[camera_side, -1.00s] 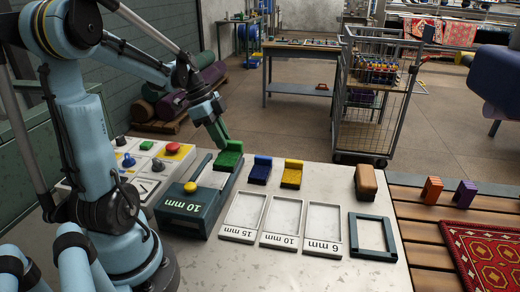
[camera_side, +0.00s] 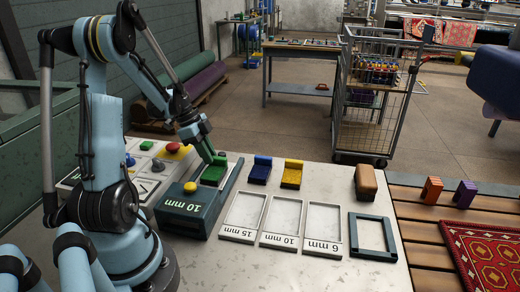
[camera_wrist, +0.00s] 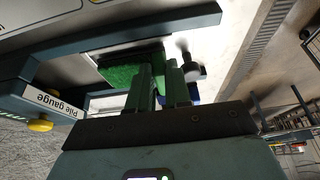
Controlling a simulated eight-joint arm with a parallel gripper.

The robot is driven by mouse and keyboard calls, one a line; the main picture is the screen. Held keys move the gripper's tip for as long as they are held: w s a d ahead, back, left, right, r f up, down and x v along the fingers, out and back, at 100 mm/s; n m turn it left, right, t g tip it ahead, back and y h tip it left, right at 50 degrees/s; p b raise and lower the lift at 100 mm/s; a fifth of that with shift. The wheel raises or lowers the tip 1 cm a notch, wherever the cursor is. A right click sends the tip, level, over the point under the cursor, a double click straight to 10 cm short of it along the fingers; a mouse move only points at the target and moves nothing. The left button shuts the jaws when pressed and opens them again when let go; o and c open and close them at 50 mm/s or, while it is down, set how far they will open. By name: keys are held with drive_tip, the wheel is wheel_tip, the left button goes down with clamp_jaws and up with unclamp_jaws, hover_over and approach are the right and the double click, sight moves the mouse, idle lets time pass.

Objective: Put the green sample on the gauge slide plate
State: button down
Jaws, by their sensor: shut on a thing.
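The green sample (camera_side: 212,175) is a small green block with a pile face and a raised end. It shows in the wrist view (camera_wrist: 133,88) too. My gripper (camera_side: 211,158) is shut on its raised end; the fingers also show in the wrist view (camera_wrist: 165,90).
A blue sample (camera_side: 260,170) and a yellow sample (camera_side: 292,174) stand to the right. Labelled trays (camera_side: 243,215), a brown block (camera_side: 366,182) and an empty dark frame (camera_side: 372,237) lie beyond. A button panel (camera_side: 160,155) is at the left.

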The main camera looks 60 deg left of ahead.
drive_tip(key=c, duration=1.3)
unclamp_jaws()
drive_tip(key=shift+f, duration=0.15)
drive_tip(key=shift+c, duration=0.2)
drive_tip(key=v, duration=1.2)
drive_tip(key=w+d+n+t+y, duration=0.1)
drive_tip(key=d+n, duration=0.3)
drive_tip(key=d, duration=1.1)
drive_tip(key=w+d+n+t+y, duration=0.2)
drive_tip(key=w+d+n+t, duration=0.1)
drive_tip(key=d, duration=1.2)
drive_tip(key=shift+w+f+n, duration=0.25)
drive_tip(key=shift+w+n, duration=0.45)
drive_tip(key=shift+n, duration=0.3)
drive_tip(key=shift+d, duration=0.1)
